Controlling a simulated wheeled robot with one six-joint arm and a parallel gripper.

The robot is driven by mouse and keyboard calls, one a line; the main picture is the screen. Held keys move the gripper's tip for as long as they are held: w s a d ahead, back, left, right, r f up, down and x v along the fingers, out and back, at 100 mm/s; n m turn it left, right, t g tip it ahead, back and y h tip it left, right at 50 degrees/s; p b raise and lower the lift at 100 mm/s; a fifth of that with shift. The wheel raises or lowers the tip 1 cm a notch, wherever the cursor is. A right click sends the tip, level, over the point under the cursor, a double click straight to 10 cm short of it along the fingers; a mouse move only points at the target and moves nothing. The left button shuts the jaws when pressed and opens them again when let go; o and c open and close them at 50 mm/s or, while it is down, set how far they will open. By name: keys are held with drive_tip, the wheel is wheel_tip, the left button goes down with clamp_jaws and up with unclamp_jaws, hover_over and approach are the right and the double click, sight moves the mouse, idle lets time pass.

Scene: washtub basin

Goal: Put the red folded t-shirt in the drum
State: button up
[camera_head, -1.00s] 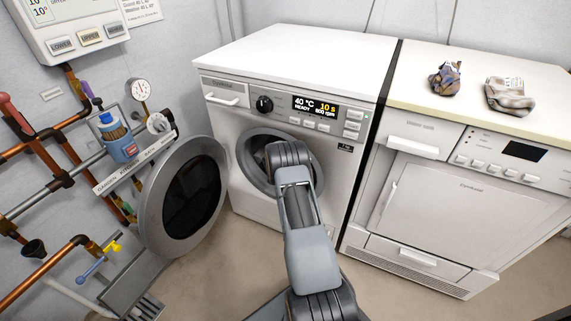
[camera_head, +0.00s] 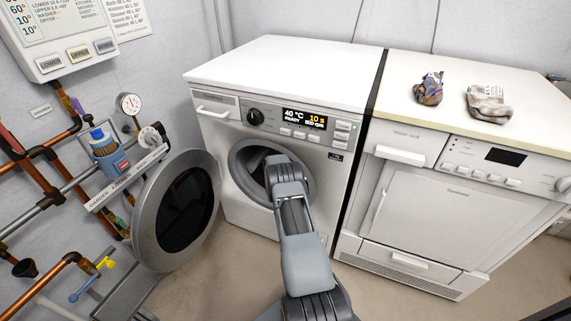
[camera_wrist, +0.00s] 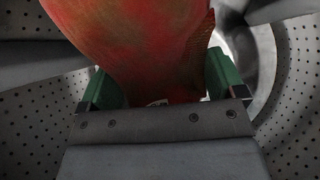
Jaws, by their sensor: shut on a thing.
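The red t-shirt (camera_wrist: 140,40) fills the top middle of the wrist view, between the green fingers of my gripper (camera_wrist: 160,92). My gripper is shut on it. Around both, the wrist view shows the perforated metal wall of the drum (camera_wrist: 290,110), so gripper and shirt are inside the drum. In the head view, my arm reaches into the round opening of the washing machine (camera_head: 225,165). The arm hides part of the opening, and neither the gripper nor the shirt shows there. The washer's round door (camera_head: 181,211) stands wide open to the left.
A dryer (camera_head: 440,205) stands to the right, with two crumpled cloth items (camera_head: 429,88) (camera_head: 489,103) on its top. Copper pipes (camera_head: 45,150) with valves run along the left wall near the open door. The washer's white top (camera_head: 285,70) is clear.

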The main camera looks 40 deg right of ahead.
drive_tip(key=o, duration=0.8)
drive_tip(key=shift+s+a+r+p, duration=0.2)
drive_tip(key=shift+a+r+p, duration=0.1)
drive_tip(key=shift+a+r, duration=0.1)
drive_tip(key=shift+p+v, duration=1.95)
drive_tip(key=shift+v, duration=4.4)
